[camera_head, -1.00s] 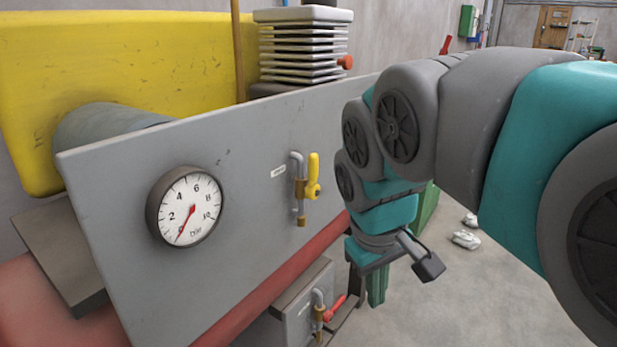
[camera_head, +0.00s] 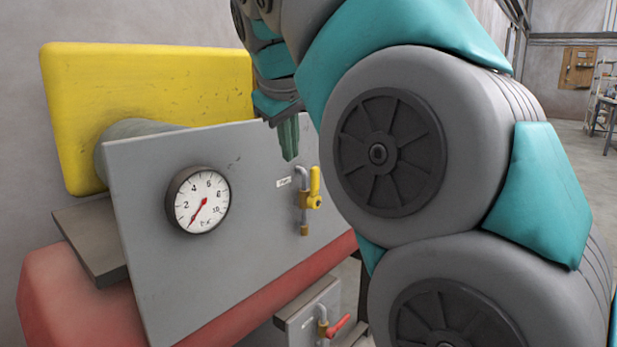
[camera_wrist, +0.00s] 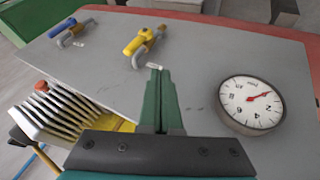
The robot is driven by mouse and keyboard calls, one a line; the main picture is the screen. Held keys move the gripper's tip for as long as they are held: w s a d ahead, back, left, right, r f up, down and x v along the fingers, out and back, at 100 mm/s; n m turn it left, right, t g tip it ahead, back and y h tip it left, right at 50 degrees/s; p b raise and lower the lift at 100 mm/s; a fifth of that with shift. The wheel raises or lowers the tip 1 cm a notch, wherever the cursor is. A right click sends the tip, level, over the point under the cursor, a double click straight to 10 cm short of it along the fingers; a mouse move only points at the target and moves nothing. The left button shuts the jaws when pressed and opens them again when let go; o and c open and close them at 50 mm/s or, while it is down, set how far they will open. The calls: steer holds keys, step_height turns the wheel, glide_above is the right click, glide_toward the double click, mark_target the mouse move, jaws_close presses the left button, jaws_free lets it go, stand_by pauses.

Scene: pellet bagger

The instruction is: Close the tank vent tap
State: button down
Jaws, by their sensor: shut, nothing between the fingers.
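A tap with a yellow lever (camera_head: 315,188) sits on a bent grey pipe on the grey panel (camera_head: 240,240). Its lever stands upright, in line with the pipe. The yellow lever also shows in the wrist view (camera_wrist: 141,42). A tap with a blue lever (camera_wrist: 64,29) is farther along the same panel in the wrist view. A tap with a red lever (camera_head: 339,326) is on a smaller lower panel, its lever slanting across. The small labels are unreadable, so I cannot tell which is the tank vent. My gripper (camera_head: 290,158) is shut and empty, above and left of the yellow tap, apart from it.
A round pressure gauge (camera_head: 198,200) is on the panel, left of the yellow tap. A yellow tank-like body (camera_head: 145,85) stands behind the panel. A finned block (camera_wrist: 60,112) is by the panel in the wrist view. My arm hides the panel's right part in the head view.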

mark_target(315, 187)
steer(key=shift+w+d+f+b, duration=0.2)
steer(key=shift+w+d+f, duration=0.2)
steer(key=shift+w+f, duration=1.05)
steer(key=shift+w+d+f+b, duration=0.25)
steer(key=shift+w+d+f, duration=0.15)
steer(key=shift+w+f, duration=1)
steer(key=shift+w+d+f+b, duration=0.2)
steer(key=shift+w+d+f, duration=0.2)
steer(key=shift+w+f, duration=1.05)
steer(key=shift+w+r, duration=0.3)
steer(key=shift+r, duration=0.1)
